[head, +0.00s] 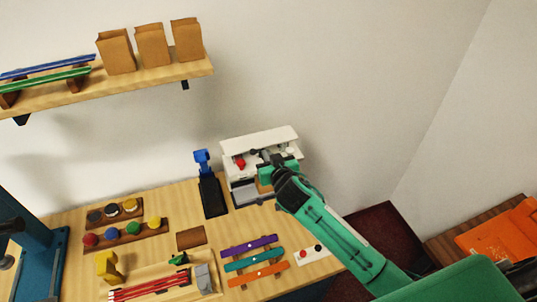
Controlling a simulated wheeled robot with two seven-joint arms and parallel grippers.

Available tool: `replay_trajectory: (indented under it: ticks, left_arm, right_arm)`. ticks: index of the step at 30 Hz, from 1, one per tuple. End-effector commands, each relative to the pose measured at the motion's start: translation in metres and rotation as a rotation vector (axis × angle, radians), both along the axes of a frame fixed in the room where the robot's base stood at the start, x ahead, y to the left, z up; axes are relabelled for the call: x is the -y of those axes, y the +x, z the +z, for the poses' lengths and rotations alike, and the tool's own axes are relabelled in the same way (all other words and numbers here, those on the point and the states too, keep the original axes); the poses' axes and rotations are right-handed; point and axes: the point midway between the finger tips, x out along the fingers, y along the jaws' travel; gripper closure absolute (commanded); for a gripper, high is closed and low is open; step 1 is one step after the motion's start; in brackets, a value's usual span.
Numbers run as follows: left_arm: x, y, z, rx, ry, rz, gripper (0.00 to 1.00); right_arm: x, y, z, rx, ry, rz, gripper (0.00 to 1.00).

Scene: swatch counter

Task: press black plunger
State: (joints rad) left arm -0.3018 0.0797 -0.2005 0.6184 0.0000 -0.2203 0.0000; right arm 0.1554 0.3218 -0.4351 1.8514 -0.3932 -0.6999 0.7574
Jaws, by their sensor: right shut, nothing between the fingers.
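A white machine (235,148) stands at the back of the counter, with a red knob (240,163) on its front. A small black part (254,152), which looks like the black plunger, shows beside the red knob, under the white top. My right gripper (266,163) is shut and empty at the front of the machine, just right of the black part. I cannot tell whether it touches anything. The gripper and arm hide the machine's right part. My left gripper is not in view.
A blue and black stand (211,195) is left of the machine. Purple, teal and orange bars (254,260), a wooden tray (150,271) and knob racks (126,234) fill the front. A shelf (150,77) hangs above.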

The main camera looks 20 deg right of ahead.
Motion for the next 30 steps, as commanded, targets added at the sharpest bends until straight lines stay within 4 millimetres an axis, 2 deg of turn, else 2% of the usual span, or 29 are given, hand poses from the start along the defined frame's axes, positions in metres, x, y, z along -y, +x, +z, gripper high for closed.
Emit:
replay_trajectory:
  ticks: [10,18,30]
  left_arm:
    - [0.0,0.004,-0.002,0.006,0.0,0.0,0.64]
    - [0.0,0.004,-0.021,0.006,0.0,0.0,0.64]
    - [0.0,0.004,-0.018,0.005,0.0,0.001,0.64]
  right_arm:
    - [0.0,0.0,-0.003,0.0,0.0,0.0,1.0]
    - [0.0,0.0,-0.028,-0.001,0.001,-0.001,1.0]
    - [0.0,0.0,-0.026,-0.002,0.0,-0.001,1.0]
